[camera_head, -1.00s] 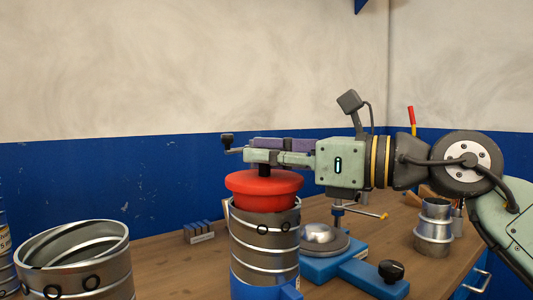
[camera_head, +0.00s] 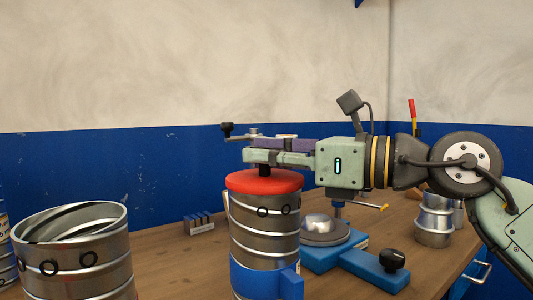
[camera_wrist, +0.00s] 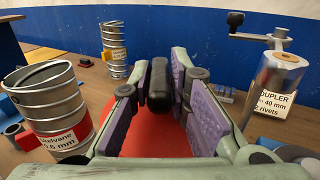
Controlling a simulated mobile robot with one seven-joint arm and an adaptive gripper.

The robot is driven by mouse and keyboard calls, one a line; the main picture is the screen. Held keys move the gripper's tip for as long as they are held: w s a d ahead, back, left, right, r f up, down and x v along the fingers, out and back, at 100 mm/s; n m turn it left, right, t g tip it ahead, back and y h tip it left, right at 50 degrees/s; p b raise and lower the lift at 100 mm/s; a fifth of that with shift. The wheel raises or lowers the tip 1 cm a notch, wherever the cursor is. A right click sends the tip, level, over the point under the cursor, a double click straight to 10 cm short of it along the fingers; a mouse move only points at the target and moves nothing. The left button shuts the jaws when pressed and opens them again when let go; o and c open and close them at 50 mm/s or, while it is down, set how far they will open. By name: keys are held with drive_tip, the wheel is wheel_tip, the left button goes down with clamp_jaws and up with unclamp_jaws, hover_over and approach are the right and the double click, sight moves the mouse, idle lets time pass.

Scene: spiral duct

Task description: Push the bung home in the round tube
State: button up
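The red bung (camera_head: 264,182) sits on top of the round tube (camera_head: 265,233), a ribbed metal duct standing upright in a blue holder. Only the bung's red flange shows, close against the tube's rim; whether a thin gap is left I cannot tell. My gripper (camera_head: 264,157) is level above the bung, reaching in from the right. In the wrist view, my gripper's fingers (camera_wrist: 158,80) close on both sides of the bung's black handle (camera_wrist: 158,88). The red bung (camera_wrist: 172,135) shows below them. The tube is hidden beneath it there.
A wider open duct (camera_head: 75,245) stands at the front left. A blue fixture (camera_head: 370,270) with a black knob and a domed metal disc (camera_head: 318,228) lies right of the tube. A metal coupler (camera_head: 434,222) stands further right. A small blue rack (camera_head: 199,224) stands behind.

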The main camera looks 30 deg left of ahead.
drive_tip(key=o, duration=0.4)
drive_tip(key=shift+o, duration=0.2)
drive_tip(key=w+d, duration=0.1)
drive_tip(key=d, duration=1.1)
drive_tip(key=shift+w, duration=0.15)
drive_tip(key=shift+r, duration=0.1)
